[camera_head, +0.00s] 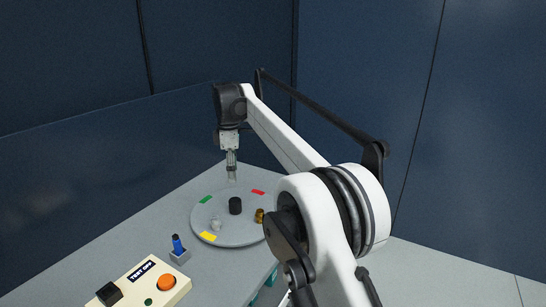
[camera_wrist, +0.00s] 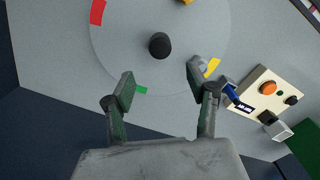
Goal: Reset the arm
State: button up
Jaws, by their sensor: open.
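My gripper (camera_head: 232,177) hangs at the end of my arm above the far edge of a round grey disc (camera_head: 228,235). In the wrist view my gripper (camera_wrist: 160,92) has its two fingers spread apart with nothing between them. A black cylinder (camera_head: 235,206) stands near the middle of the disc and shows beyond the fingertips in the wrist view (camera_wrist: 160,45). A small clear or pale piece (camera_head: 215,223) and a brass-coloured piece (camera_head: 259,215) are also on the disc. In the wrist view the right finger partly covers the pale piece.
The disc carries green (camera_head: 205,199), red (camera_head: 258,192) and yellow (camera_head: 208,236) marks. A blue-topped piece (camera_head: 178,244) stands in a small grey holder beside it. A cream control box (camera_head: 143,284) with an orange button (camera_head: 166,282) is at the front. Dark blue walls enclose the back.

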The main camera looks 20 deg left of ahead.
jog(key=s+d+r+m+t+y, duration=0.1)
jog(key=d+r+m, duration=0.45)
jog(key=d, duration=0.85)
jog(key=s+d+r+m+t, duration=0.1)
jog(key=d+r+m+t, duration=0.15)
jog(key=d+r, duration=0.85)
jog(key=s+d+f+m+t, duration=0.1)
jog(key=s+d+f+m, duration=0.15)
jog(key=s+d, duration=0.5)
jog(key=s+d+f+m, duration=0.2)
jog(key=s+d+m, duration=0.2)
jog(key=d, duration=0.6)
jog(key=s+d+f+m+t, duration=0.1)
jog(key=s+d+f+m, duration=0.15)
jog(key=s+d, duration=0.45)
jog(key=s+d+f+m+t+h, duration=0.1)
jog(key=s+d+f+m, duration=0.5)
jog(key=s+d+f, duration=0.3)
jog(key=s, duration=0.3)
jog(key=shift+d+f+t, duration=0.35)
jog(key=shift+d+f, duration=0.05)
jog(key=shift+c, duration=0.3)
